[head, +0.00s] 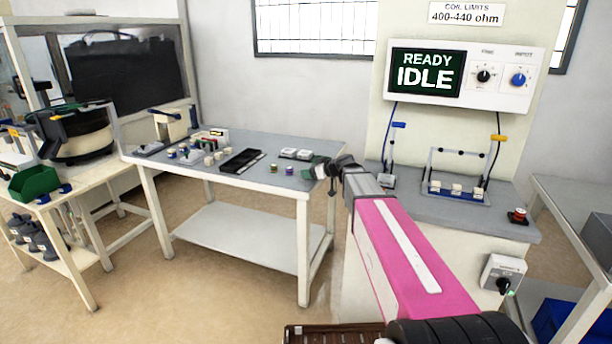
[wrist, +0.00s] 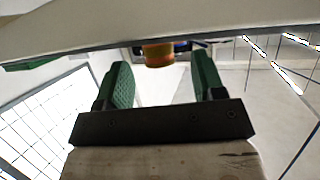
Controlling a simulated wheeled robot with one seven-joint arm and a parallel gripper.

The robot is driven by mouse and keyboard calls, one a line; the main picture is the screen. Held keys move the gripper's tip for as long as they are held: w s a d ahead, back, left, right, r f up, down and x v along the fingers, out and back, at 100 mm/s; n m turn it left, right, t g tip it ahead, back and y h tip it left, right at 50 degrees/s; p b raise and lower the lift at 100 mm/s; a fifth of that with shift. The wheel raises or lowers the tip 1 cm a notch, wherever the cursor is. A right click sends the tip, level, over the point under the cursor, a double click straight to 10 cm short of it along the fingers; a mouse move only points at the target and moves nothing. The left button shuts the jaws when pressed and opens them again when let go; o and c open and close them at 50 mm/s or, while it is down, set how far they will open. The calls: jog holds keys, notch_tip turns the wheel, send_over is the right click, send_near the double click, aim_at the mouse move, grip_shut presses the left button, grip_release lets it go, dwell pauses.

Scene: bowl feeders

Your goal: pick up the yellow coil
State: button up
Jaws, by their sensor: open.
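A small yellowish coil (head: 273,168) stands on the grey table top in the head view, near the right front part of the table. A purple coil (head: 289,171) stands just right of it, nearer my gripper (head: 316,167). My gripper is at the table's right end, with its green fingers at about table-top height. In the wrist view my gripper (wrist: 163,82) is open and empty. An orange-yellow coil (wrist: 158,55) shows beyond and between the fingertips there, partly cut off by the pale surface above; I cannot tell for sure which coil it is.
The grey table (head: 250,150) also holds a black tray (head: 241,161), white blocks (head: 295,153) and several pale coils (head: 213,157). A test bench (head: 455,205) with a fixture stands on the right, close to my arm. A green bin (head: 34,182) sits far left.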

jog(key=x, duration=0.2)
jog(key=shift+w+a+f, duration=0.15)
jog(key=shift+w+a, duration=0.05)
jog(key=c, duration=1)
